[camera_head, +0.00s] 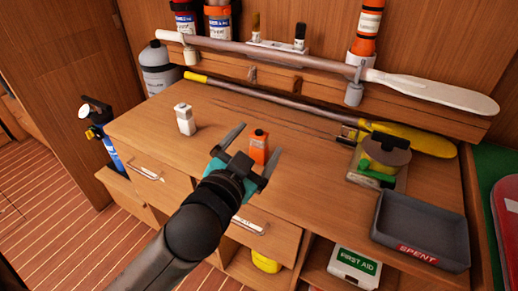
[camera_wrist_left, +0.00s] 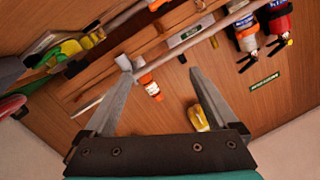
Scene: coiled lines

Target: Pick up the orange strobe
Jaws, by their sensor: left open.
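The orange strobe (camera_head: 259,149) is a small orange block with a dark top. It stands upright on the wooden desktop in the head view. My left gripper (camera_head: 260,139) is open and empty, its two fingers spread on either side of the strobe in that view. How far the fingers are above or in front of it is hard to judge. In the left wrist view the open fingers (camera_wrist_left: 162,73) frame the back wall, and I cannot make out the strobe there with certainty. My right gripper is not in view.
A white bottle (camera_head: 185,119) stands left on the desktop (camera_head: 220,110). A grey SPENT tray (camera_head: 420,228) and a yellow-and-green item (camera_head: 383,158) are at the right. A yellow paddle (camera_head: 410,138) lies along the back; a white paddle (camera_head: 430,90) hangs above it.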

